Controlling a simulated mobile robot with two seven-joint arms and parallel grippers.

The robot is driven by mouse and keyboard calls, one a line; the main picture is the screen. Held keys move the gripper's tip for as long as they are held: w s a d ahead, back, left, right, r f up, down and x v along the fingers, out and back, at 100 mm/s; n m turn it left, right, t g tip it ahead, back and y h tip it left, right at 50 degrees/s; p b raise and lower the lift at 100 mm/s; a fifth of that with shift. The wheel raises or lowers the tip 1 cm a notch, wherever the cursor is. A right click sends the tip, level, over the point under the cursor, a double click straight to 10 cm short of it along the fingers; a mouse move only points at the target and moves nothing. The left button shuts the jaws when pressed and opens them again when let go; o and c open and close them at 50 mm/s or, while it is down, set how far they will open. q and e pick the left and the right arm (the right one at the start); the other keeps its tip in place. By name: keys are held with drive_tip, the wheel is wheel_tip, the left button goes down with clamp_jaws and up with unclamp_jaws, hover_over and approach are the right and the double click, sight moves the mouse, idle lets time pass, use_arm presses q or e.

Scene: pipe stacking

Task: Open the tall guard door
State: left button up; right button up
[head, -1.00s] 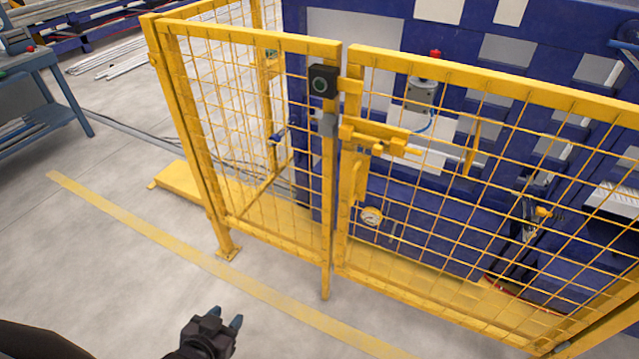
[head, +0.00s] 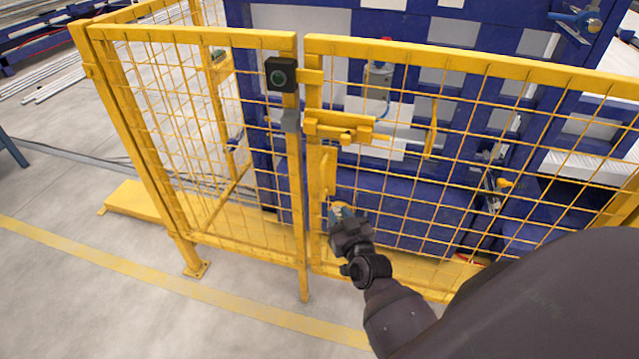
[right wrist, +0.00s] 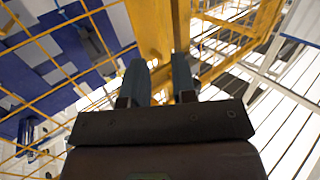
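The tall guard door (head: 480,65) is the yellow-framed mesh panel on the right in the head view. It looks closed, its left upright beside the post (head: 294,180) of the neighbouring panel. A yellow sliding latch (head: 340,128) sits high on its left side, with a vertical yellow handle (head: 328,172) below. My right gripper (head: 338,210) is just below the handle, in front of the mesh. In the right wrist view its fingers (right wrist: 158,75) are apart, with yellow frame (right wrist: 152,30) beyond them; contact cannot be told. My left gripper is not in view.
A black switch box (head: 281,75) is on the post by the latch. A fixed mesh panel (head: 200,36) stands left of the door. Blue machinery (head: 420,205) is behind the mesh. The floor (head: 90,300) in front is clear, with a yellow line.

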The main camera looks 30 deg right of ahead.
sight(323, 187)
drive_tip(key=shift+m+h, duration=0.4)
drive_tip(key=shift+h, duration=0.1)
drive_tip(key=x, duration=0.8)
drive_tip(key=r+b+x, duration=0.1)
drive_tip(key=x, duration=0.4)
drive_tip(key=shift+w+a, duration=0.25)
clamp_jaws()
